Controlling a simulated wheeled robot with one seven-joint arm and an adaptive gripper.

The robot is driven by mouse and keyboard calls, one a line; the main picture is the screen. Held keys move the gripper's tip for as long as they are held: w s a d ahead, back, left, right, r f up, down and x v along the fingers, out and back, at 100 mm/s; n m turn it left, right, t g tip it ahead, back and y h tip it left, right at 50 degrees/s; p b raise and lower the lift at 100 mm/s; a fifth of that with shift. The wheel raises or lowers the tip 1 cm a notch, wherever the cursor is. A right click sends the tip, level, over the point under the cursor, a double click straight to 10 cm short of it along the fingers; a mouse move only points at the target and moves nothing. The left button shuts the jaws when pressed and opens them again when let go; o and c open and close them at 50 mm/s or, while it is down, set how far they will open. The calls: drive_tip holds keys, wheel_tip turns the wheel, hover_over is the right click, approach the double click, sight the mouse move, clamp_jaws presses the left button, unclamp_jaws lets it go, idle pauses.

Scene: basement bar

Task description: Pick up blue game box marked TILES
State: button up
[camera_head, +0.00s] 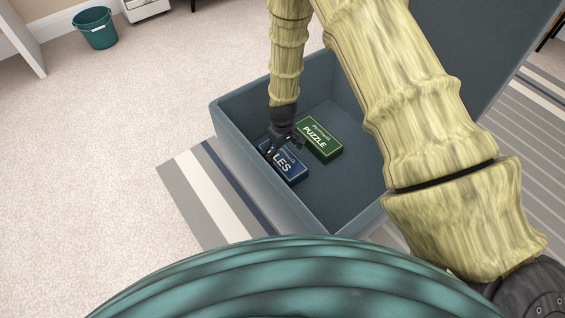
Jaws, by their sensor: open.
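The blue game box (291,169) lies flat in the left part of a large blue-grey storage box (242,166). Its label shows the letters "LES"; the rest is hidden behind my gripper. My gripper (271,155) is open and points down into the storage box. It is over the far left end of the blue game box. I cannot tell whether the fingers touch it or reach around it.
A green game box (320,139) marked PUZZLE lies close behind and right of the blue one. The storage box walls surround both, with bare floor inside at right. A striped rug (200,189) lies underneath. A teal bucket (95,29) stands far left on open carpet.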

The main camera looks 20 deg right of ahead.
sight(282, 157)
drive_tip(key=shift+s+a+f+b, duration=0.1)
drive_tip(key=shift+f+b, duration=1.1)
drive_tip(key=shift+f, duration=0.75)
drive_tip(key=c, duration=1.2)
drive_tip(key=shift+c, duration=0.3)
drive_tip(key=shift+r, duration=0.2)
